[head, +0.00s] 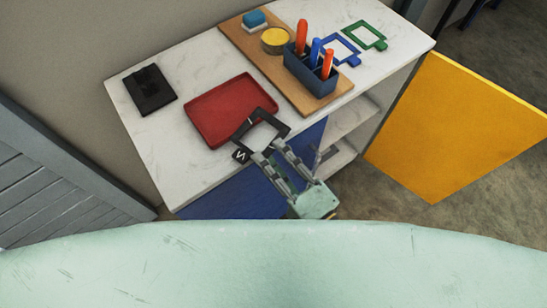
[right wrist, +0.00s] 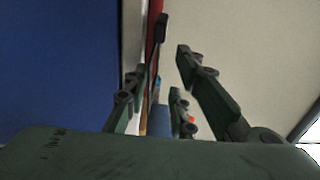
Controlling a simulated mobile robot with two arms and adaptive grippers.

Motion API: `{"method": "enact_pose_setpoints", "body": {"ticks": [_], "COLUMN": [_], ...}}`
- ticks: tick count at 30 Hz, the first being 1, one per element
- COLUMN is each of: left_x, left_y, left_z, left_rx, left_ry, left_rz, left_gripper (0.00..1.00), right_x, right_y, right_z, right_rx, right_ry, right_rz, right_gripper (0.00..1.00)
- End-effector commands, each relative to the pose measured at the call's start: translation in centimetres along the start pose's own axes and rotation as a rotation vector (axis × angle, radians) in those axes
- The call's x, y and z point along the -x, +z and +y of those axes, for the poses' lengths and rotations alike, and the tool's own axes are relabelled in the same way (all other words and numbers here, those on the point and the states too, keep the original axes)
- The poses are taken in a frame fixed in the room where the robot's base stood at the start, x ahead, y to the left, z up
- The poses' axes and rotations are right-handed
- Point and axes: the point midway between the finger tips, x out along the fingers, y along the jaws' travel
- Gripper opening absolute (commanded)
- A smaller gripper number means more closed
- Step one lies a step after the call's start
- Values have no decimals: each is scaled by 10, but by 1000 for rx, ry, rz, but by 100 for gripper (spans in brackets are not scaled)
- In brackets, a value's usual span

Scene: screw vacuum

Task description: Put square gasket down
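The square gasket, a black square frame with a tab (head: 282,126), shows at the table's front edge in the head view, overlapping the red tray's right corner. In the right wrist view the gasket (right wrist: 160,30) is seen almost edge-on. My right gripper (head: 267,149) reaches it from the front. Its fingers (right wrist: 160,68) stand apart, with a visible gap between the gasket and the right-hand finger. The left-hand finger is close to the gasket; I cannot tell whether they touch, nor whether the gasket rests on the tray or table. My left gripper is not in view.
The red tray (head: 217,110) lies on the white table (head: 178,153). A black block (head: 150,90) is left. A wooden board (head: 236,40) bears a blue caddy (head: 306,75) and yellow tin (head: 275,40). Blue (head: 326,49) and green (head: 364,28) frames lie at right. A yellow door (head: 455,125) stands open.

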Motion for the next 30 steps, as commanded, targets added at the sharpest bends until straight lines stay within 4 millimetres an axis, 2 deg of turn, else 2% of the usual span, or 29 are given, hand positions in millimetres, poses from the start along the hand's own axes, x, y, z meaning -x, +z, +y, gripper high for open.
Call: {"method": "enact_pose_setpoints", "body": {"ticks": [1, 5, 12, 18, 23, 30], "left_x": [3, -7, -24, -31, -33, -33], "left_y": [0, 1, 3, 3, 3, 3], "left_z": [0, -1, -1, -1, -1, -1], "left_rx": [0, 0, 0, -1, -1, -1], "left_ry": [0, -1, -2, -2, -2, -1], "left_rz": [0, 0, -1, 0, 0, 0], "left_gripper": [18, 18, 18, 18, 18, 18], "right_x": [1, 22, 75, 107, 119, 120], "right_y": [0, 0, 1, 1, 0, 0], "right_z": [-4, 2, 3, 1, -1, -2], "right_rx": [0, 0, 0, 1, 0, -1], "right_ry": [0, 3, 6, 4, 1, 0], "right_rz": [0, -1, -5, -2, -1, 1], "right_gripper": [23, 23, 23, 23, 23, 23]}}
